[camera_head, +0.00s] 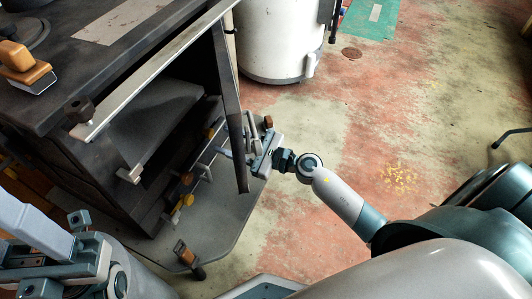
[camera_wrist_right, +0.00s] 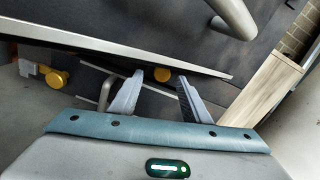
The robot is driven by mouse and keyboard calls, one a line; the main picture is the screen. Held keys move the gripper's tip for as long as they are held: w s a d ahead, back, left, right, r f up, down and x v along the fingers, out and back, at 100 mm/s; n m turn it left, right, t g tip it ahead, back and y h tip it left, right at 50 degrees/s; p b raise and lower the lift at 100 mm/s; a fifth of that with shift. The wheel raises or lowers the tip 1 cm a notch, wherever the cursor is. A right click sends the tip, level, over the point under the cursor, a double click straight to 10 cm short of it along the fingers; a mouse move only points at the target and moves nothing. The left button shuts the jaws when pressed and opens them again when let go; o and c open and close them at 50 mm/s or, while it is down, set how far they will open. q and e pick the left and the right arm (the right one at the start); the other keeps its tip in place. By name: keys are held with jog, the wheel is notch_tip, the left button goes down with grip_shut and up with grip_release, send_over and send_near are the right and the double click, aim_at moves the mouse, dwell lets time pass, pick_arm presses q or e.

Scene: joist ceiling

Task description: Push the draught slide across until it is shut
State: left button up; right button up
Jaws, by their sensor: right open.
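A dark stove (camera_head: 60,70) stands at the left with its door (camera_head: 228,110) swung open. Several brass-yellow knobs (camera_head: 186,179) sit low on its front, and I cannot tell for sure which belongs to the draught slide. My right gripper (camera_head: 262,152) is at the door's outer side, near its lower part. In the right wrist view its two fingers (camera_wrist_right: 158,92) are apart and empty. A yellow knob (camera_wrist_right: 161,76) shows beyond and between them; contact is not visible. Another yellow knob (camera_wrist_right: 57,79) is to the left. My left gripper (camera_head: 85,232) is at lower left, away from the knobs.
A wood-handled lever (camera_head: 184,253) stands at the front of the stove's base plate (camera_head: 225,215). A white cylinder (camera_head: 278,38) stands behind.

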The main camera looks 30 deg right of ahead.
jog(key=v, duration=1.2)
jog(key=shift+s+d, duration=0.1)
jog(key=shift+s, duration=0.05)
